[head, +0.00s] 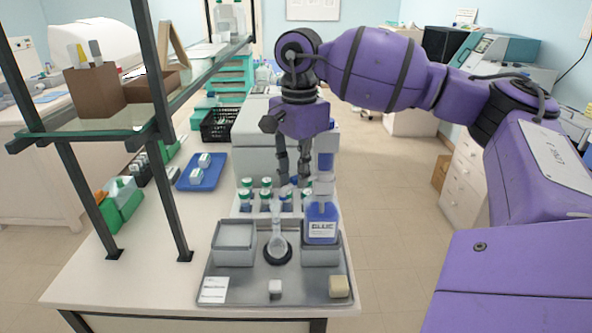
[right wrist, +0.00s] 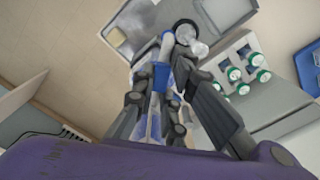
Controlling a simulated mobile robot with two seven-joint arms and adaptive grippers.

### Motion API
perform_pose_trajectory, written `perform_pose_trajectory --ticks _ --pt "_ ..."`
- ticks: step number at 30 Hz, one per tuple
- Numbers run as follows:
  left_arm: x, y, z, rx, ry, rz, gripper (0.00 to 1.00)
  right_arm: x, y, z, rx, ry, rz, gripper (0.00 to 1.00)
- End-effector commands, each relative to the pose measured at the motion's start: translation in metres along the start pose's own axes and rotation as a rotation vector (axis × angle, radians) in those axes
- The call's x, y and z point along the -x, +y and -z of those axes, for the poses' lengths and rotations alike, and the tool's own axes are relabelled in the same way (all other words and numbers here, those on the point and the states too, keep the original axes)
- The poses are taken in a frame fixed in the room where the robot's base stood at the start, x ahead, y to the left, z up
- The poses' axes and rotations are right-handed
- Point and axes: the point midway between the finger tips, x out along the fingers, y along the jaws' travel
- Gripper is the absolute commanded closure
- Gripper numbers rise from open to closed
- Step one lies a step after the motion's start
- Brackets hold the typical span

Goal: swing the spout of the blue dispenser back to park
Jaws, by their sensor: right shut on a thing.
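The blue dispenser (head: 322,226) stands upright at the right rear of the grey tray, with a label and a tall pale-and-blue top. My right gripper (head: 293,178) reaches down just left of and behind that top. In the right wrist view my right gripper (right wrist: 178,68) is closed by a white and blue part of the dispenser (right wrist: 160,76), and it is shut on what looks like the spout. The fingers hide the exact contact and the spout's direction. My left gripper is not in view.
The grey tray (head: 208,283) also holds a flask (head: 277,238) on a dark ring, grey basins and small blocks. Several green-capped bottles (head: 265,196) stand close behind. A glass shelf (head: 95,122) overhangs the left. Bare table (head: 130,262) lies left of the tray.

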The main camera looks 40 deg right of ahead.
Motion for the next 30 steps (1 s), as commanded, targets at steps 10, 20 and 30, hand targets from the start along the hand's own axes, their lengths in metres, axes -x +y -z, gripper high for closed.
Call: perform_pose_trajectory --ticks 10,20,30 --pt "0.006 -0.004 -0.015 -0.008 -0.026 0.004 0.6 0.001 0.003 0.001 0.028 0.002 -0.001 1.0" --pt "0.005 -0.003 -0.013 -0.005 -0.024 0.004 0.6 0.001 0.003 0.001 0.026 0.002 -0.001 0.74" --pt "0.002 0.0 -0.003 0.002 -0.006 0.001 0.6 0.001 0.002 0.0 0.027 0.001 0.0 0.72"
